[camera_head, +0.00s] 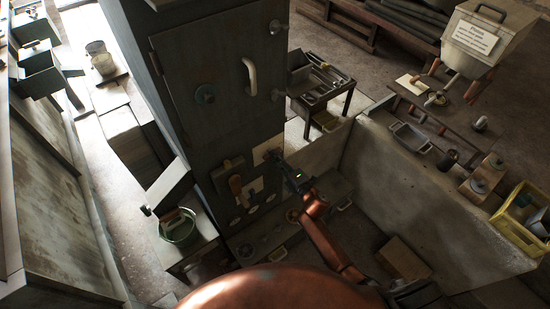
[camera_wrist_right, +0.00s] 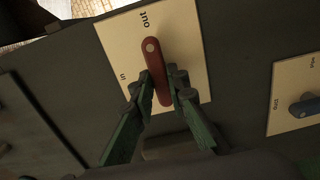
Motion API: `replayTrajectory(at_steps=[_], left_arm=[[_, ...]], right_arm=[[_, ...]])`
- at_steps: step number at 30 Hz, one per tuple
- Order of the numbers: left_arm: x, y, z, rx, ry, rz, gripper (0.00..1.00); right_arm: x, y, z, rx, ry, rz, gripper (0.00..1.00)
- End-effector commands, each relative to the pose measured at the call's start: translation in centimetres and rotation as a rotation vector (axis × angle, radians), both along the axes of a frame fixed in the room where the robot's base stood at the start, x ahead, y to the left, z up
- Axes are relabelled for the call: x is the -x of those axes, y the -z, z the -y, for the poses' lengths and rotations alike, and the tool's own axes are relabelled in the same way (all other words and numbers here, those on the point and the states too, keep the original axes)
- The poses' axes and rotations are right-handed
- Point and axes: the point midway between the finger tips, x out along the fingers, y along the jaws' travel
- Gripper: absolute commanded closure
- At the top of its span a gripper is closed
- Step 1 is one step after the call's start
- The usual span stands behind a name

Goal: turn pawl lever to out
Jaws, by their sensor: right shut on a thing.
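The pawl lever (camera_wrist_right: 153,58) is a red rounded bar with a pale round spot at its upper end. It sits on a cream plate (camera_wrist_right: 186,30) marked "OUT" at the top and "IN" at the left. The spotted end lies just below "OUT". My right gripper (camera_wrist_right: 162,97) is shut on the lever's lower part, one finger on each side; the fingers partly hide that end. In the head view my right gripper (camera_head: 276,159) is at the plate on the dark cabinet (camera_head: 222,62), hiding most of the lever. My left gripper is not in view.
Another cream plate (camera_wrist_right: 292,84) with a blue-grey knob (camera_wrist_right: 306,106) is to the right in the wrist view. The cabinet has a pale handle (camera_head: 250,76) and an orange-brown lever (camera_head: 236,186). A low concrete wall (camera_head: 430,190) stands at right.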

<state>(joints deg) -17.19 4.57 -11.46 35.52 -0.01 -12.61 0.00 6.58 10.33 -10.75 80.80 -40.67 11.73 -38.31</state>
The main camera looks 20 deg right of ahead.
Motion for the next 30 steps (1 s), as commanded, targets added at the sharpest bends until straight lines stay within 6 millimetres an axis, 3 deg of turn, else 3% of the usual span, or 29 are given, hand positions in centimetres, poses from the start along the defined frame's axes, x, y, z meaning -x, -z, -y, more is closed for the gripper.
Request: replayTrajectory(at_steps=[10,11,18,30], left_arm=[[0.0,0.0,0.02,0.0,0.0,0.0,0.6],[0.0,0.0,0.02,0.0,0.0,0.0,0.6],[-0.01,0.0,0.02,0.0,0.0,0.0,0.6],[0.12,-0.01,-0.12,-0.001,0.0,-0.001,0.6]], right_arm=[[0.05,0.15,-0.02,-0.006,0.0,-0.004,1.0],[0.05,0.15,-0.02,-0.006,0.0,-0.004,0.84],[0.03,0.08,-0.01,-0.004,0.0,-0.003,0.68],[0.93,0.09,0.4,-0.002,0.001,-0.002,0.68]])
